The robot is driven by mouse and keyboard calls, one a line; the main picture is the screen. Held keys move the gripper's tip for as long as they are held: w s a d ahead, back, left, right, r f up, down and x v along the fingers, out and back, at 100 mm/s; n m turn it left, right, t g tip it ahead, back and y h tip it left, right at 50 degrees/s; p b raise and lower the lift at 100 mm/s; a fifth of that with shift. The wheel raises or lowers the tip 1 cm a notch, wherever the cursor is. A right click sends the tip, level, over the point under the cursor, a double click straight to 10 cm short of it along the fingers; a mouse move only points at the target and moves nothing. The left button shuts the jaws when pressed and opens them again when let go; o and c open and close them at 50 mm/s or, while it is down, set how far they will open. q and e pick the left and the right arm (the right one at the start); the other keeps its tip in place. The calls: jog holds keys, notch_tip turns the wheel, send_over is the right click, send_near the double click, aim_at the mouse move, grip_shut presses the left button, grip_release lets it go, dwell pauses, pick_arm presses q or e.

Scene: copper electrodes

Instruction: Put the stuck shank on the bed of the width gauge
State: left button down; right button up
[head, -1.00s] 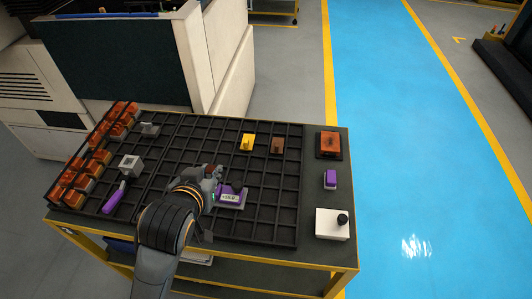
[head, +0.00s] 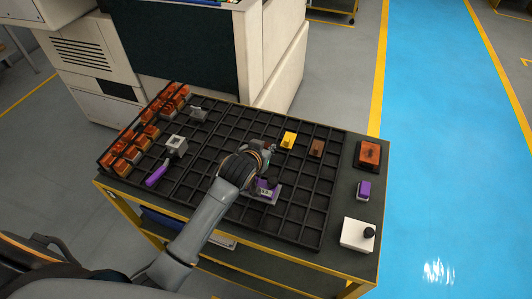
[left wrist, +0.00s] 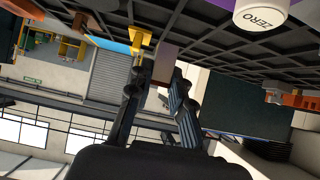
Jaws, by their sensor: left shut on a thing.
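My left gripper (left wrist: 160,70) is shut on a dull brownish block, which I take for the shank (left wrist: 166,60). In the head view the gripper (head: 268,150) is over the grid tray, behind the gauge, and mostly hides what it holds. The purple width gauge (head: 268,195) with a small display sits in the tray and is partly covered by my arm. In the left wrist view its white ZERO button (left wrist: 262,15) shows at the top right. The gauge's bed is not clearly visible. My right gripper is not in view.
A yellow piece (head: 288,140) and a brown piece (head: 316,148) stand right of the gripper. Several orange pieces (head: 135,150) line the tray's left. A grey block (head: 175,145) stands near a purple handle. An orange-topped box (head: 369,154), purple block (head: 364,190) and white box (head: 357,236) line the right.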

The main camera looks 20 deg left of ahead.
pick_arm(q)
jog(key=shift+w+f, duration=0.2)
jog(key=shift+w, duration=0.05)
jog(key=shift+f+p, duration=0.65)
jog(key=shift+f, duration=1)
jog(key=shift+f, duration=0.2)
jog(key=c, duration=1.2)
grip_release()
